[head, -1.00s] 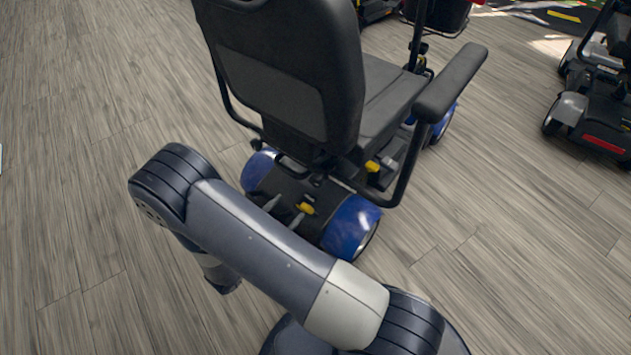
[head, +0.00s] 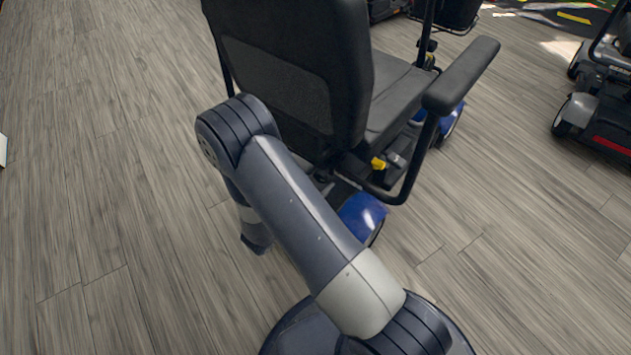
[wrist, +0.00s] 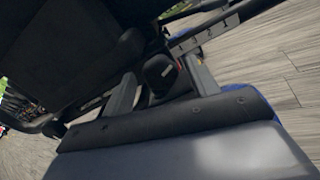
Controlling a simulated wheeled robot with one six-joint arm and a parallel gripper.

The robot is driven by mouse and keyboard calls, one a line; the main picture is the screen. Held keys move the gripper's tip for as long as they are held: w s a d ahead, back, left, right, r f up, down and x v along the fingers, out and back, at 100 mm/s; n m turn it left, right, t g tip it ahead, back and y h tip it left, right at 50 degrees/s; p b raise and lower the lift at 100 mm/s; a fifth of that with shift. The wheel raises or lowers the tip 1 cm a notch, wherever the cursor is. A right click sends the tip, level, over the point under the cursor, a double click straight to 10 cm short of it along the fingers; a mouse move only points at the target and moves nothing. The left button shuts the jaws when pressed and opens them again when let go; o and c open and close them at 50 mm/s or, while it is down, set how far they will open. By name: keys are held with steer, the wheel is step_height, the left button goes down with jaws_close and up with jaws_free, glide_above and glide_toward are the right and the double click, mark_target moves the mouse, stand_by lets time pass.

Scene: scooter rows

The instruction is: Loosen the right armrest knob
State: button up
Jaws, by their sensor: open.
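The scooter's black seat (head: 390,95) is seen from behind in the head view, with its right armrest (head: 462,75) on a bent black tube. In the wrist view my gripper (wrist: 158,80) is open, its two grey fingers apart. A dark block with a small pale label (wrist: 160,70) shows between and beyond the fingers; I see no contact. A dark bar with number marks (wrist: 215,33) lies beyond the right finger. The black seat back (wrist: 75,60) fills the upper left. I cannot make out the armrest knob in either view. In the head view my arm hides the gripper.
The scooter's blue rear fender (head: 362,215) is close to my arm. A yellow lever (head: 378,164) shows under the seat. Another scooter (head: 595,110) stands at the right. The wood-look floor (head: 90,180) is clear on the left.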

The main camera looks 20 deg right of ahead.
steer(key=c, duration=1)
steer(key=shift+n+p, duration=0.4)
steer(key=shift+n, duration=0.6)
steer(key=o, duration=1)
steer(key=p+v, duration=0.2)
steer(key=v, duration=0.9)
steer(key=shift+w, duration=0.1)
